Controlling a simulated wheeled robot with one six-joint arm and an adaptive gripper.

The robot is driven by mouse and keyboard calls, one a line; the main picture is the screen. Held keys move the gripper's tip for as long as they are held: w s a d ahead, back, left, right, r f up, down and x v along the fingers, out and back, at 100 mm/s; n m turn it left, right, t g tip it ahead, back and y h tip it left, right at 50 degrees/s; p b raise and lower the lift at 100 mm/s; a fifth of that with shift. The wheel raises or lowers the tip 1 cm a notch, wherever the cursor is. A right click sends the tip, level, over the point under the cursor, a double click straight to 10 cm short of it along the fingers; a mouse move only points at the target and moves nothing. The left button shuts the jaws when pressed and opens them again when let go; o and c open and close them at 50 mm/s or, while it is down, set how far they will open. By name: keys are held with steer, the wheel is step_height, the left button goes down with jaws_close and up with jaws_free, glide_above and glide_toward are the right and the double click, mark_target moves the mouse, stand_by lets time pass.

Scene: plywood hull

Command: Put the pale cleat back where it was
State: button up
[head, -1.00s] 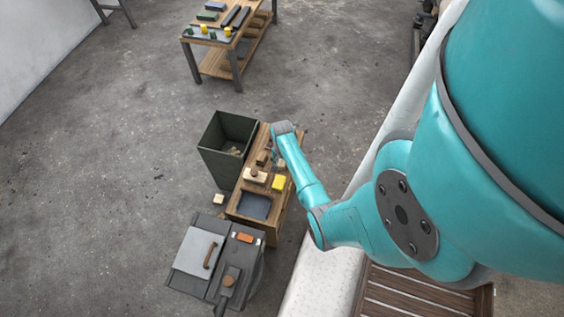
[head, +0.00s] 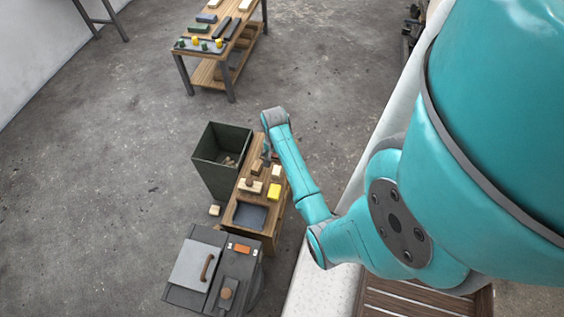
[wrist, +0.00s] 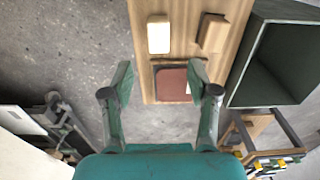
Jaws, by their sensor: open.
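A pale block (head: 276,172), which looks like the pale cleat, rests on the wooden bench beyond the yellow block (head: 274,191). It also shows in the wrist view (wrist: 159,36), flat on the bench top and apart from my gripper. My gripper (wrist: 160,80) is open, with nothing between its fingers. It is above the bench's far end, around a reddish-brown square pad in the picture but not visibly touching it. In the head view my gripper (head: 267,152) is small and partly hidden by my arm.
A tan block (wrist: 212,33) lies beside the pale one. A knobbed pale block (head: 252,186) and a dark tray (head: 249,215) are on the bench (head: 243,197). A green bin (head: 222,145) stands to its left.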

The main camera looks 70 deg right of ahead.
steer(key=a+f, duration=0.1)
steer(key=a, duration=0.1)
steer(key=a+f+n+t, duration=0.1)
steer(key=a, duration=0.2)
steer(key=a+f+n+h, duration=0.1)
steer(key=a, duration=0.2)
steer(key=shift+f, duration=0.15)
steer(key=s+a+r+n+t+h, duration=0.1)
steer(key=s+a+n+t, duration=0.15)
steer(key=a, duration=0.55)
steer(key=s+a+r+n+t+h, duration=0.1)
steer(key=s+a+r+n+t, duration=0.2)
steer(key=a, duration=0.5)
steer(key=s+a+r+n+t+y, duration=0.1)
steer(key=s+a+r+n+t, duration=0.1)
steer(key=r, duration=0.7)
steer(key=s+a+r+n+t+y, duration=0.1)
steer(key=s+a+r+n+t, duration=0.2)
steer(key=s+a+r, duration=0.3)
steer(key=s+a+r+n+t+y, duration=0.1)
steer(key=s+a+r+n+t, duration=0.2)
steer(key=r, duration=0.9)
steer(key=shift+s+a+r+n, duration=0.4)
steer(key=shift+a+n, duration=0.25)
steer(key=shift+n, duration=0.1)
